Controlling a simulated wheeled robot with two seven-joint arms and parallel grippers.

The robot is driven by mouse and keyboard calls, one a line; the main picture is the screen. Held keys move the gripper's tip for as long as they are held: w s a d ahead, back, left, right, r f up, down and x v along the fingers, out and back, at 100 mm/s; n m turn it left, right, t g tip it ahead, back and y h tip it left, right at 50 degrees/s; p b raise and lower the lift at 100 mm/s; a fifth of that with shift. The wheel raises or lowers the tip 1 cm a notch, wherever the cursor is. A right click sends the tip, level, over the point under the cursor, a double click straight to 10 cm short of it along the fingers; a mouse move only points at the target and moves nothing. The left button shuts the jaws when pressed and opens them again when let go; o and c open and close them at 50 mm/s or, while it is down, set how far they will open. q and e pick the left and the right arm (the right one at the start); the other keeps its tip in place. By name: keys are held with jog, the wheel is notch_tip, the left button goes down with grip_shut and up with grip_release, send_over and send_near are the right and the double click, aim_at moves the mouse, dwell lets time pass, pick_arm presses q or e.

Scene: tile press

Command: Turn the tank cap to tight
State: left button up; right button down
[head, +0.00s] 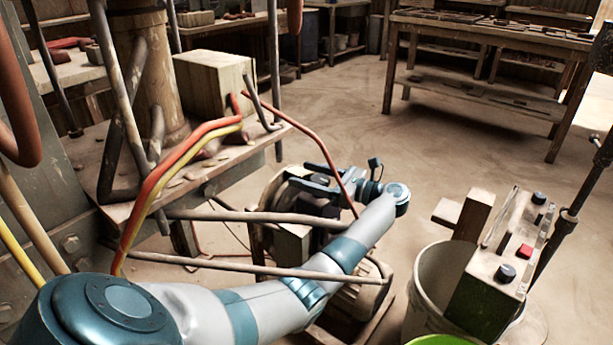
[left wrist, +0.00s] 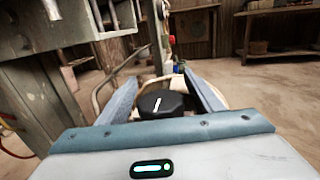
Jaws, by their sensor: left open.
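The tank cap (left wrist: 160,103) is black and many-sided, with a white line across its top. In the left wrist view the line is near upright, tilted slightly. My left gripper (head: 302,176) is open over the machine with the tank; its fingers also show in the left wrist view (left wrist: 161,80). One finger lies on each side of the cap in that view, with gaps between. Whether the fingers are down at the cap's height I cannot tell. In the head view the gripper and arm hide the cap. My right gripper is not in view.
A metal tube frame (head: 230,216) surrounds the machine. A heavy press table (head: 215,165) with a wooden block (head: 214,82) and hoses stands at left. A bucket (head: 432,290) and a control box with a red button (head: 525,251) stand at right. Open floor lies beyond.

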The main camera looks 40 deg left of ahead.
pick_arm(q)
jog(key=shift+a, duration=0.15)
jog(key=c, duration=1.1)
jog(key=shift+o, duration=0.2)
